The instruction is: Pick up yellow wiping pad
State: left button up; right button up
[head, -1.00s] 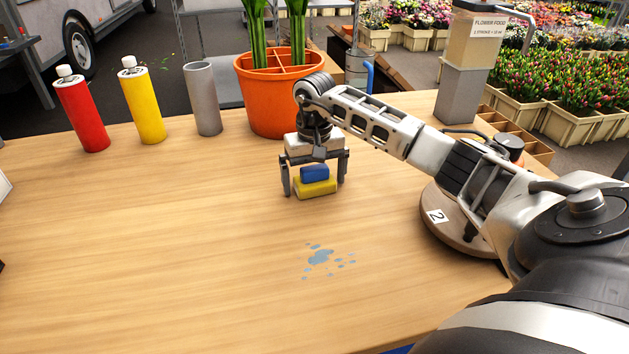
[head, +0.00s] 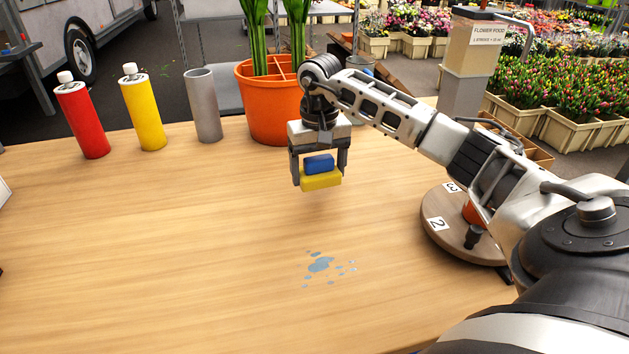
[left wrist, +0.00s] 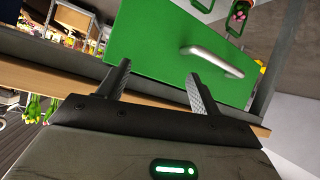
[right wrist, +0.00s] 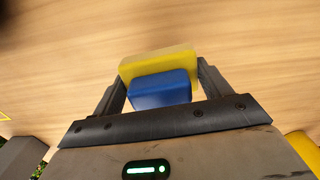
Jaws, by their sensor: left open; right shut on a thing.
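The yellow wiping pad (head: 321,181) has a blue grip block (head: 319,164) on top. My right gripper (head: 319,172) is shut on the blue block and holds the pad over the table, pointing down. In the right wrist view the yellow pad (right wrist: 158,65) and the blue block (right wrist: 160,90) sit between the two fingers. The pad appears lifted a little off the wood. My left gripper (left wrist: 155,85) is open and empty in the left wrist view, in front of a green panel with a metal handle. It is not in the head view.
A blue-grey spill (head: 321,265) lies on the wooden table (head: 150,260) in front of the pad. Red (head: 82,118) and yellow (head: 142,108) bottles, a grey cylinder (head: 203,105) and an orange pot (head: 270,105) line the back. A round numbered stand (head: 445,230) is at right.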

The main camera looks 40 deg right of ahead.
jog(key=s+d+r+b, duration=0.1)
jog(key=s+d+r, duration=0.1)
jog(key=s+r, duration=0.6)
jog(key=s, duration=0.5)
jog(key=shift+r+b, duration=0.25)
jog(key=shift+b, duration=0.15)
jog(key=shift+w+d, duration=0.1)
